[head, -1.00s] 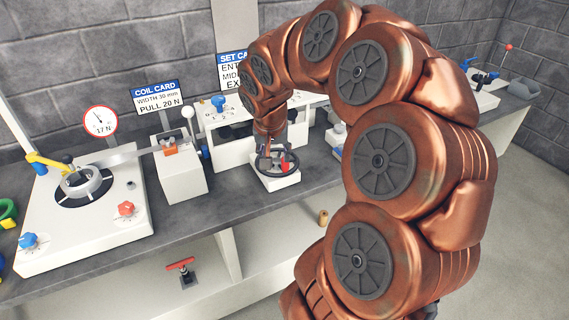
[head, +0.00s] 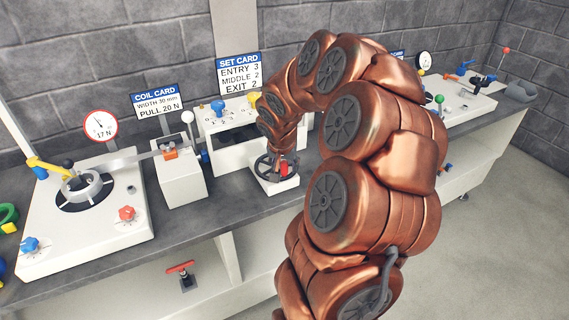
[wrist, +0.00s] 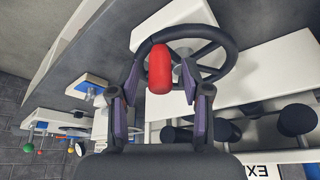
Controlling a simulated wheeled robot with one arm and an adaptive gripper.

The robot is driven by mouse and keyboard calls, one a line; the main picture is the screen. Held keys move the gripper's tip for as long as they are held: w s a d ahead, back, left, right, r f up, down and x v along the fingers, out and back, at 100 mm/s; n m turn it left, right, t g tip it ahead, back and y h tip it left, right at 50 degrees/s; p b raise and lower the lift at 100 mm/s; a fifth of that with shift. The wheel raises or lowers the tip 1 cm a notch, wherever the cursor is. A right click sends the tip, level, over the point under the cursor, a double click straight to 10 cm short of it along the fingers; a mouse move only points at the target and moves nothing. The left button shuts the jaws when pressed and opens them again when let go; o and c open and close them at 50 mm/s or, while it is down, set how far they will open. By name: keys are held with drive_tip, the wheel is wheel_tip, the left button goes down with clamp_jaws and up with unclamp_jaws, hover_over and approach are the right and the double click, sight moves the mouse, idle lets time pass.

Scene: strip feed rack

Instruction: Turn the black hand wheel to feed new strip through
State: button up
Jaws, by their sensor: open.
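The black hand wheel (head: 263,167) sits on a white block, with a red handle (head: 284,168) standing on its rim. In the wrist view the wheel (wrist: 222,50) shows with the red handle (wrist: 159,70) near the picture's middle. My gripper (wrist: 162,82) is open, one dark finger on each side of the red handle; I cannot tell whether either finger touches it. In the head view my wrist hides part of the wheel. The grey strip (head: 125,158) runs from the coil (head: 98,184) to the box with an orange clamp (head: 170,154).
Behind the wheel stands the white roller unit (head: 232,150) with blue and yellow knobs. The set card (head: 239,74) reads entry 3, middle 2, exit 2. The coil card (head: 158,101) reads pull 20 N; the dial (head: 101,125) shows 17 N. A lever with a white ball (head: 187,117) stands left.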

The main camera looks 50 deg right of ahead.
drive_tip(key=shift+c, duration=0.4)
clamp_jaws()
drive_tip(key=shift+d, duration=0.1)
